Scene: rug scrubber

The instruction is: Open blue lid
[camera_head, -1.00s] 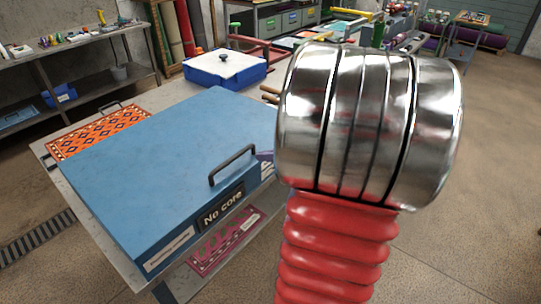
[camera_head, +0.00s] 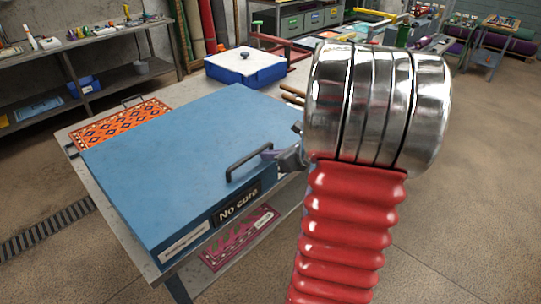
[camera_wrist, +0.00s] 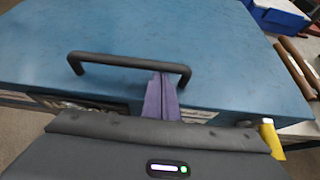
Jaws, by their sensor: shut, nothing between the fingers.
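The blue lid (camera_head: 190,140) lies flat and closed on the table, with a black bar handle (camera_head: 247,162) near its front edge. In the wrist view the lid (camera_wrist: 215,45) fills the top and the handle (camera_wrist: 115,60) spans the middle. My gripper (camera_head: 266,153) is at the right end of the handle in the head view. In the wrist view my gripper's purple fingers (camera_wrist: 160,80) are together, with their tips at the handle bar towards its right end. Whether they touch the bar or are under it I cannot tell. My arm hides the lid's right side in the head view.
A patterned orange rug (camera_head: 120,125) lies on the table behind the lid. A blue and white box (camera_head: 245,66) stands at the back. Brown rods (camera_wrist: 298,65) and a yellow-and-white item (camera_wrist: 270,138) are right of the lid.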

